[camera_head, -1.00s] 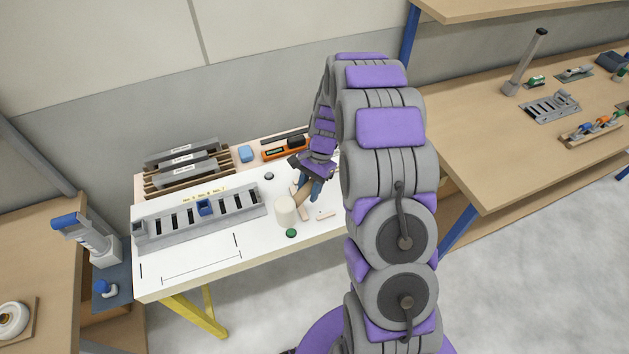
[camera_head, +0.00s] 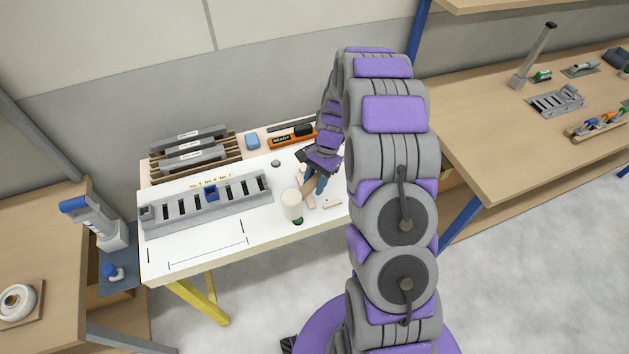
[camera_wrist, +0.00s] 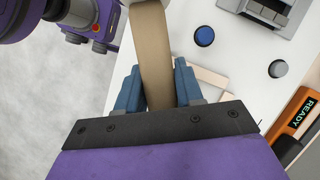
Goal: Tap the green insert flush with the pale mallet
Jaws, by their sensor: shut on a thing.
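The mallet has a pale cylindrical head (camera_head: 292,206) and a tan handle (camera_wrist: 153,55). My gripper (camera_head: 315,181) is shut on the handle; in the wrist view its blue fingers (camera_wrist: 157,90) sit on both sides of it. The head hangs over the white table near its front edge, right of the grey slotted rail (camera_head: 235,202). A blue block (camera_head: 211,193) sits in one rail slot. A green disc (camera_head: 298,222) is partly hidden behind the mallet head. I see no green insert in the rail, and cannot tell whether this disc is the insert.
A grey disc (camera_head: 276,163) and an orange device marked READY (camera_head: 290,136) stand at the back. A blue disc (camera_wrist: 204,36) shows in the wrist view. Stacked grey rails (camera_head: 190,147) stand behind. The table's front left is clear. Another bench (camera_head: 500,130) stands right.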

